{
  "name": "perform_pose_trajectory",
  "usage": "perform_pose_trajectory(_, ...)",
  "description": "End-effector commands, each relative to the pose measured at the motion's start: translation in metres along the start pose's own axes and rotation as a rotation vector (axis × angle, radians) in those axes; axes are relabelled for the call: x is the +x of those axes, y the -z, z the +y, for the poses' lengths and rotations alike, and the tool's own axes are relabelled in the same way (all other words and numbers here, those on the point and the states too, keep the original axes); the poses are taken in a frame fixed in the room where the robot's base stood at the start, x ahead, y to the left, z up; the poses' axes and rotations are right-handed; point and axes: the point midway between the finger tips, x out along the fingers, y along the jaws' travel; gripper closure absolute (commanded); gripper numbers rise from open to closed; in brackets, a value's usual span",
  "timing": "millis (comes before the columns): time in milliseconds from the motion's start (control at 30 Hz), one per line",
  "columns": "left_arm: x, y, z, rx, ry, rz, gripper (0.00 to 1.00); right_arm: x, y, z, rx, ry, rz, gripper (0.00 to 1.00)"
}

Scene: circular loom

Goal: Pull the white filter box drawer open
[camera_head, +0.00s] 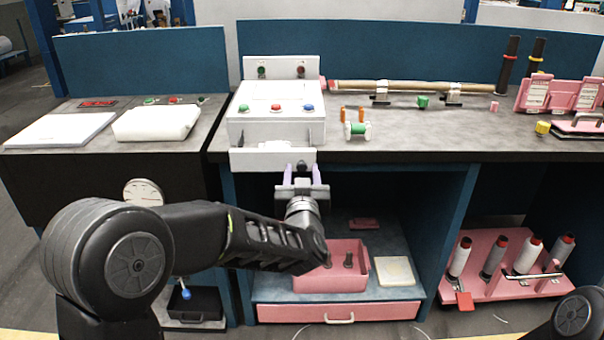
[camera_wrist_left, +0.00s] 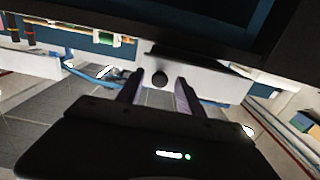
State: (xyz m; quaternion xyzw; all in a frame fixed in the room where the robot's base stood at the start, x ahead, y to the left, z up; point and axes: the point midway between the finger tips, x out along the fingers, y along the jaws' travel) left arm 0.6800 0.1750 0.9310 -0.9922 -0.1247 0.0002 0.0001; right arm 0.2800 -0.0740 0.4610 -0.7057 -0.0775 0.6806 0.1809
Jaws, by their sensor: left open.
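The white filter box (camera_head: 275,112) sits on the grey worktop, with red, green and blue buttons on top. Its white drawer front (camera_head: 245,159) faces me at the table's front edge. My left gripper (camera_head: 302,176) is open just in front of the right part of the drawer front, fingers pointing at it. In the left wrist view, a dark round knob (camera_wrist_left: 160,79) on the white front (camera_wrist_left: 205,84) lies between the open fingers (camera_wrist_left: 160,92). I cannot tell whether the fingers touch the front. My right gripper is not in view.
Below the worktop are a pink bin (camera_head: 330,281) and a pink-fronted lower drawer (camera_head: 285,313). A pink rack with spools (camera_head: 493,258) stands at right.

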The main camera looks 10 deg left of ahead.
Motion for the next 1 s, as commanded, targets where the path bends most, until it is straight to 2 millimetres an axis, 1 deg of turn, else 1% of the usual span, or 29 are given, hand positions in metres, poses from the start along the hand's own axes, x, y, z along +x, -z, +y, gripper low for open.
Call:
perform_pose_trajectory(167,-0.002,0.000,0.000,0.000,-0.001,0.000,0.56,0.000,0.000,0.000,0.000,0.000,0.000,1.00)
perform_pose_trajectory(267,-0.009,0.001,0.001,-0.001,-0.002,0.000,0.56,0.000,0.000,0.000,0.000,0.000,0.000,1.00)
perform_pose_trajectory(367,-0.022,0.000,0.001,-0.001,-0.003,0.000,0.56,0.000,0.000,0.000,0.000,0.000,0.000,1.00)
perform_pose_trajectory(600,-0.062,0.000,0.001,-0.002,-0.002,0.000,0.56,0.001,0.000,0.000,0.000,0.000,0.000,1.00)
perform_pose_trajectory(700,-0.073,0.000,0.001,-0.001,-0.002,0.000,0.56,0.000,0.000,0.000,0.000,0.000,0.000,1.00)
perform_pose_trajectory(800,-0.078,0.000,0.000,0.000,-0.001,0.001,0.56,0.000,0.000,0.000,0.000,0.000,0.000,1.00)
perform_pose_trajectory(1000,-0.078,0.000,0.000,0.000,0.000,0.000,0.56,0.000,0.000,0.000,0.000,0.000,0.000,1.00)
